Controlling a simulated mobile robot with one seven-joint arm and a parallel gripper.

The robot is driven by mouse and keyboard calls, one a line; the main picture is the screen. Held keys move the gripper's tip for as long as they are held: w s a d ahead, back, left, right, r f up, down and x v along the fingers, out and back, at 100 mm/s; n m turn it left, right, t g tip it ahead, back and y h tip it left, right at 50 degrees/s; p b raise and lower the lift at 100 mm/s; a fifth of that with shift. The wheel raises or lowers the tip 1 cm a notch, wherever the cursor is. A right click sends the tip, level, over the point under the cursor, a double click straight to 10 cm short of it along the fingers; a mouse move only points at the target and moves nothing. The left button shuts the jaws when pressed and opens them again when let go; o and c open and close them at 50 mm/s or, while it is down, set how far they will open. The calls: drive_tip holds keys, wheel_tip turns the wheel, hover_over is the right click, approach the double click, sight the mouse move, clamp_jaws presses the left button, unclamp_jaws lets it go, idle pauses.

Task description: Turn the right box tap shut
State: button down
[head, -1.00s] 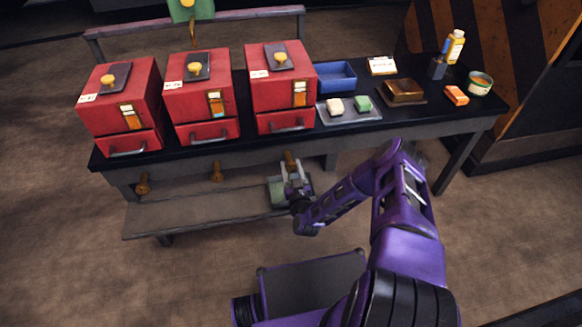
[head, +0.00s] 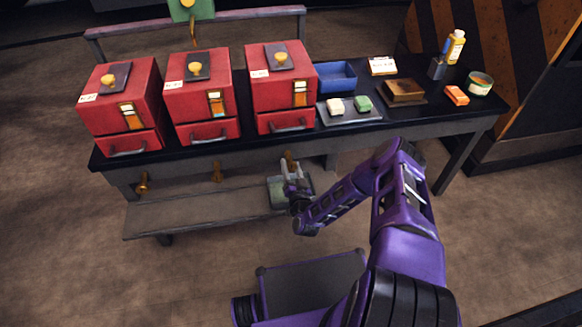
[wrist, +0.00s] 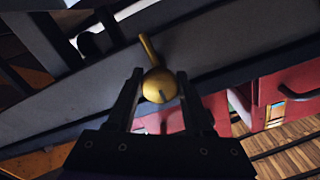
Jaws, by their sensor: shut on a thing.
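The right box tap (head: 289,155) is a brass tap under the front edge of the bench, below the right red box (head: 276,88). My gripper (head: 291,170) is at this tap from below and in front. In the wrist view, the tap's round brass body (wrist: 159,86) sits between my two fingers (wrist: 160,92), and its thin handle points up and slightly left. My fingers are shut on the tap. In the head view my gripper partly covers it.
A pale green container (head: 277,193) stands on the lower shelf (head: 190,212) under the right tap. The middle tap (head: 216,172) and left tap (head: 142,183) are farther left. The dark bench top (head: 415,118) holds a blue tray (head: 335,77) and several small items.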

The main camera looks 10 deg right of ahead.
idle(0.3)
drive_tip(key=shift+c, duration=1.6)
unclamp_jaws()
drive_tip(key=shift+s, duration=0.1)
